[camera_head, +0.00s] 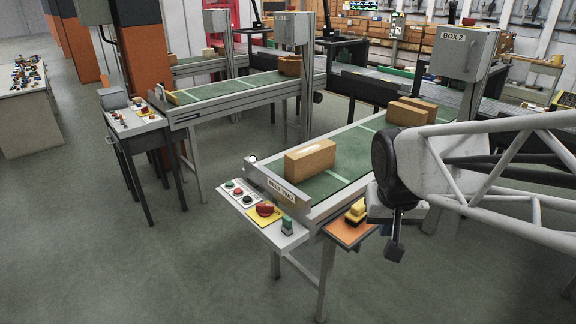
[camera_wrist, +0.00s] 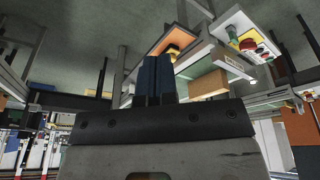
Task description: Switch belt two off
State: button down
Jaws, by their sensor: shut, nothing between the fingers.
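Belt two (camera_head: 345,150) is a green conveyor with a "BELT TWO" plate (camera_head: 282,193) on its near end. Its white control panel (camera_head: 248,222) hangs at that end. On it are a row of small round buttons (camera_head: 237,191), a red rotary knob on a yellow plate (camera_head: 265,210) and a green switch (camera_head: 287,226). My gripper (camera_head: 395,250) hangs to the right of the panel, apart from it, pointing down. Its dark fingers (camera_wrist: 158,80) are together and empty. The panel (camera_wrist: 248,35) also shows in the wrist view, upside down at upper right.
An orange shelf (camera_head: 345,236) with a yellow-and-black item (camera_head: 356,211) sits between panel and gripper. A brown carton (camera_head: 310,159) lies on belt two; more cartons (camera_head: 410,110) lie behind. Another conveyor (camera_head: 220,95) with its own panel (camera_head: 135,121) stands left. The front floor is clear.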

aim_at(273, 209)
jog(key=w+a+f, duration=0.9)
jog(key=w+a, duration=0.5)
jog(key=w+a+f+t, duration=0.1)
jog(key=w+a+f, duration=0.8)
jog(key=w+a, duration=0.5)
jog(key=shift+w+f+y, duration=0.15)
jog(key=shift+w+y, duration=0.15)
jog(key=shift+w, duration=0.1)
jog(key=shift+f, duration=0.1)
jog(key=x, duration=0.9)
jog(key=shift+w+f, duration=0.25)
jog(key=shift+w, duration=2.05)
jog(key=shift+w+d+f, duration=0.1)
jog(key=shift+w+d, duration=0.65)
jog(key=shift+w, duration=0.45)
